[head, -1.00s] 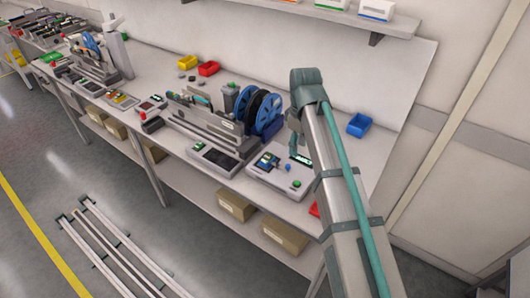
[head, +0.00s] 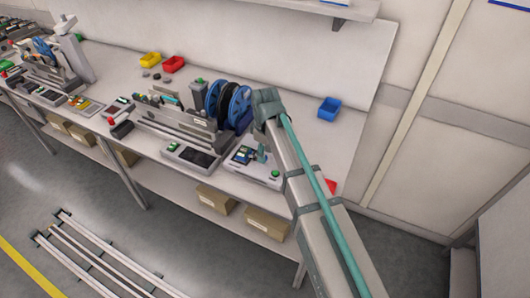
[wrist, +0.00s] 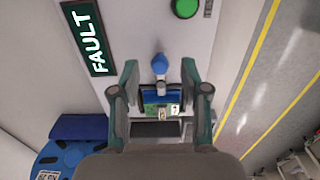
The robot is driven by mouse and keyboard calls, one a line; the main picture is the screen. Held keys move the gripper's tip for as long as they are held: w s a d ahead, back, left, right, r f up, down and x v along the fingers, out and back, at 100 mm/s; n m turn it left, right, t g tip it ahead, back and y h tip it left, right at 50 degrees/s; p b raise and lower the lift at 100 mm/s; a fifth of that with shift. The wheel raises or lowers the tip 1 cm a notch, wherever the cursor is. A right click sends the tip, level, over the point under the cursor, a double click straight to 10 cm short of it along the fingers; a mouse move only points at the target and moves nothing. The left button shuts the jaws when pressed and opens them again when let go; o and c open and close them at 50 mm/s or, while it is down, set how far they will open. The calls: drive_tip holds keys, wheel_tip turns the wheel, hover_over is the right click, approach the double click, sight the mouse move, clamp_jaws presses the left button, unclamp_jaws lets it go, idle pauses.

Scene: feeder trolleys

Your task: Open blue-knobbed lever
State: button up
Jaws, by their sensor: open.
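The blue-knobbed lever shows in the wrist view as a round blue knob (wrist: 159,62) above the pale top of a panel. My gripper (wrist: 160,76) is open, with one teal finger on each side of the knob in the picture. The knob appears between or just beyond the fingertips; I cannot tell how deep it sits. No contact shows. The lever's arm is mostly hidden under the knob. In the head view the control box (head: 268,181) is on the bench, partly hidden by my arm, and the knob cannot be made out.
A green button (wrist: 186,8) and a FAULT sign (wrist: 85,40) are on the same panel. Blue reels (head: 238,107) stand left of my arm. A blue bin (head: 329,108) lies to the right on the bench (head: 310,145), with clear surface around it.

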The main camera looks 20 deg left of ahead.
drive_tip(key=shift+f, duration=0.65)
clamp_jaws()
